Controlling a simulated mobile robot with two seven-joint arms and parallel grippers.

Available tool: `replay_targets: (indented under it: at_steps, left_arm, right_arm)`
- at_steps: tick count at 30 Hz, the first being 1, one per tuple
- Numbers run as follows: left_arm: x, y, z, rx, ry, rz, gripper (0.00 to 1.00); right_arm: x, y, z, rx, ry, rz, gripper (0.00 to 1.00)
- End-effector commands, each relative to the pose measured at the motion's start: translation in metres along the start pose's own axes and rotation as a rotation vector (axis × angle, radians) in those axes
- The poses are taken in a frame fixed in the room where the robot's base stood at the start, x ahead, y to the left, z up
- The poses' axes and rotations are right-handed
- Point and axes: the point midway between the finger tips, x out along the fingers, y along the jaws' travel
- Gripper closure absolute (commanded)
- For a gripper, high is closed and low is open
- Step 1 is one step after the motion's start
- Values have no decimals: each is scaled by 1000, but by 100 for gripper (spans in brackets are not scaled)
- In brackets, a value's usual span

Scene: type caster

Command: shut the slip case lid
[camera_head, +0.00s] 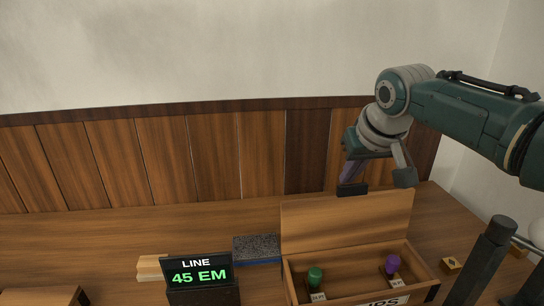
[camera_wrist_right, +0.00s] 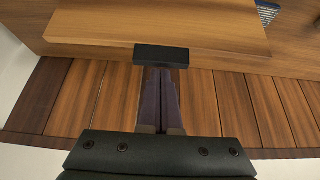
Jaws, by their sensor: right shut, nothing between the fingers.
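The slip case (camera_head: 345,288) is an open wooden box at the front right of the table. Its lid (camera_head: 345,222) stands raised at the back edge, leaning slightly back. A green knobbed piece (camera_head: 315,277) and a purple one (camera_head: 393,264) are in the case. My right gripper (camera_head: 352,189) is shut and empty, at the lid's top edge and seemingly behind it. In the right wrist view, the dark fingertips (camera_wrist_right: 161,56) overlap the edge of the lid (camera_wrist_right: 160,22); I cannot tell whether they touch. My left gripper is not in view.
A black display (camera_head: 198,274) reading "LINE 45 EM" stands left of the case. A dark block with a blue base (camera_head: 256,249) lies behind it. Pale wooden strips (camera_head: 151,267) lie further left. A small wooden block (camera_head: 450,265) is right of the case. A panelled wall (camera_head: 215,155) bounds the back.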

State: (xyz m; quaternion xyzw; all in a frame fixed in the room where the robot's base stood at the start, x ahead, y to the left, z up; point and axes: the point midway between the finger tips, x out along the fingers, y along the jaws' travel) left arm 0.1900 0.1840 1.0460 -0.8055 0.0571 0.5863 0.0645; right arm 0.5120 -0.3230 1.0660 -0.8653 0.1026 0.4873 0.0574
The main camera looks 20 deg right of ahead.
Motion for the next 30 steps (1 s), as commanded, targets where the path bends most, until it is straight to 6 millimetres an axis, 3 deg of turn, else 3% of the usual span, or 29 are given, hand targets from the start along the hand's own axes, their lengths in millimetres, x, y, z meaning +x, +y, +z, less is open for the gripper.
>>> replay_targets:
  at_steps: [3, 20, 30]
  left_arm:
    - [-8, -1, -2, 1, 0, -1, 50]
    - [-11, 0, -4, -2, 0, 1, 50]
    - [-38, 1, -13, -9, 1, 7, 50]
  right_arm:
    - [-6, 0, 4, 0, -1, 0, 100]
    - [-7, 0, 8, 0, 11, 0, 100]
    - [-21, 0, 23, -2, 155, -1, 100]
